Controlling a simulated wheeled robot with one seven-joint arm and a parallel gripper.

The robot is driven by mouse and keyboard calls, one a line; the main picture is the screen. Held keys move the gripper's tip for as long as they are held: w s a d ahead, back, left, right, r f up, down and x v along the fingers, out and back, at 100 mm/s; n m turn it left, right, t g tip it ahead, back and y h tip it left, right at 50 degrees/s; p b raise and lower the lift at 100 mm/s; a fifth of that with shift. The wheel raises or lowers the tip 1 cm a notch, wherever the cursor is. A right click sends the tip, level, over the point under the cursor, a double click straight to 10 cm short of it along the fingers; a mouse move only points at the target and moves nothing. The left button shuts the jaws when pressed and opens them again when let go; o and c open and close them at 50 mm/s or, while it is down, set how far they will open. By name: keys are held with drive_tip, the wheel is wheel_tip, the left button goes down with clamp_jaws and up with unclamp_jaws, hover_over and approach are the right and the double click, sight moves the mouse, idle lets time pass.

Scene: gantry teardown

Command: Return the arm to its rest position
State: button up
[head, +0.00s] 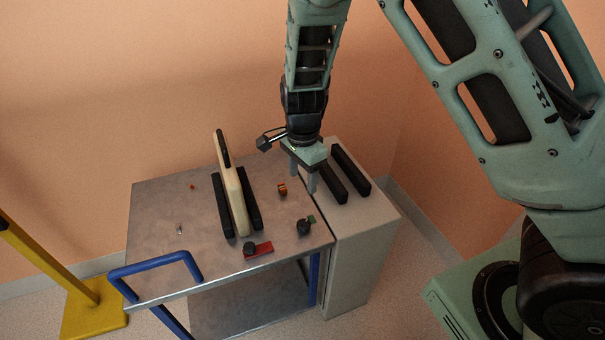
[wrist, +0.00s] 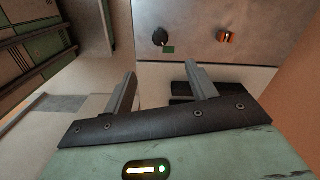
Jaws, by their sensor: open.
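My gripper (head: 302,176) hangs fingers-down from my green arm, above the seam between the metal cart top and the grey cabinet. In the wrist view my gripper (wrist: 160,92) has its two fingers spread apart with nothing between them. It is open and empty.
A metal cart (head: 155,215) with a blue handle (head: 155,261) carries a cream long piece (head: 230,190) between black bars, a red part (head: 263,248), a black knob (head: 304,227) and an orange part (head: 282,189). The grey cabinet (head: 360,215) bears two black bars. A yellow stand (head: 85,290) is left.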

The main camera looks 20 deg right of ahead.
idle(0.3)
drive_tip(key=s+a+r+n+g+y, duration=0.1)
drive_tip(key=s+a+r+n, duration=0.35)
drive_tip(key=s+n, duration=0.2)
drive_tip(key=s+a+r+n+y, duration=0.1)
drive_tip(key=s+a+r+n, duration=0.2)
drive_tip(key=s+r+n, duration=0.5)
drive_tip(key=s+n, duration=0.3)
drive_tip(key=s, duration=0.2)
drive_tip(key=s+d+r+n+t+h, duration=0.1)
drive_tip(key=s+r+n, duration=0.1)
drive_tip(key=s+n, duration=0.3)
drive_tip(key=shift+s+d+r, duration=0.25)
drive_tip(key=shift+s+r, duration=0.05)
drive_tip(key=shift+s, duration=0.8)
